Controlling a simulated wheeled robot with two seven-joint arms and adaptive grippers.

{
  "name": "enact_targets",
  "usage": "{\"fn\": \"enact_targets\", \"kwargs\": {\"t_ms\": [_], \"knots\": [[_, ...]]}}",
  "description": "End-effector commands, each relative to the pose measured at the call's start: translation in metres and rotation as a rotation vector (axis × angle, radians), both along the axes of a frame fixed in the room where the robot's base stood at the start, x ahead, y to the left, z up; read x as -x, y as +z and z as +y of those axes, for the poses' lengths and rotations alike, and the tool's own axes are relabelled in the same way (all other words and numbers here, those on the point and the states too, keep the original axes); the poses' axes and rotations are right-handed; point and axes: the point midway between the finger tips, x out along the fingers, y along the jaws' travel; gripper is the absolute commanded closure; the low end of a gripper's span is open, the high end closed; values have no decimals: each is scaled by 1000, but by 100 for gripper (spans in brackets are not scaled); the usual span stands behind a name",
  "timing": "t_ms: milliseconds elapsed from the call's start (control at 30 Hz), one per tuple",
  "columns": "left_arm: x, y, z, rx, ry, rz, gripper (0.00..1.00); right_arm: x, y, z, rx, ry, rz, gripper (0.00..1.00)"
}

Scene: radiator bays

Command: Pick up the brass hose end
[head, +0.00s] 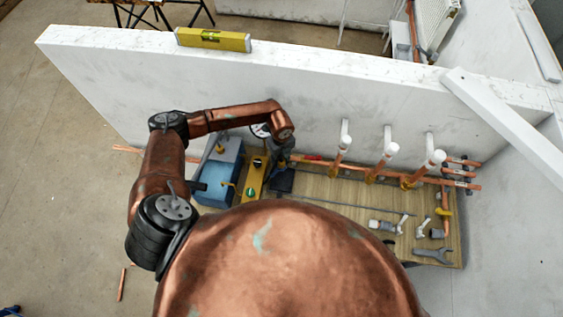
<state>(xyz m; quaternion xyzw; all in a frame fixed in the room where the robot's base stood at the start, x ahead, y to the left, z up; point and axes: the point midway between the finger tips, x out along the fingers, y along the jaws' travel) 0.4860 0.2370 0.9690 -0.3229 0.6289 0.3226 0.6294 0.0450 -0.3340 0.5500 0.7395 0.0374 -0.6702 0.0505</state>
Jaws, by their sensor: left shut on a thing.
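My left gripper (281,166) points down at the end of my copper-coloured arm, over the left part of the wooden board. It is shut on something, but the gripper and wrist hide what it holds. I cannot make out the brass hose end for certain. A blue box (222,172) with small brass-coloured fittings (228,184) stands left of the gripper. A round white gauge (260,130) shows just behind the wrist. My right gripper is not in view.
A yellow level (253,182) lies between the blue box and gripper. Copper pipes with several white-capped uprights (391,149) run along the wall at right. Fittings and a grey spanner (433,256) lie front right. Another level (213,40) rests on the wall top.

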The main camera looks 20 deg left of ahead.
Motion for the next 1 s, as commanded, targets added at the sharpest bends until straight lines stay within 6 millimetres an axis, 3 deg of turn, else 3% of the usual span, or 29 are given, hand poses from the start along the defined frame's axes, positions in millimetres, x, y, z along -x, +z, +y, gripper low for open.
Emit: {"fn": "enact_targets", "kwargs": {"t_ms": [100,367,567,700,1000], "knots": [[0,0,0,0,0,0,88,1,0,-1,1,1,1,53],[0,1,0,1,0,-1,88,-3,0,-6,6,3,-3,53],[-1,12,0,1,-2,-3,88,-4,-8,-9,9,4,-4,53],[-1,31,0,1,-2,-4,88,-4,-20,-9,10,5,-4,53],[42,85,-19,1,-6,-5,88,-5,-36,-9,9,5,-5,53]]}}
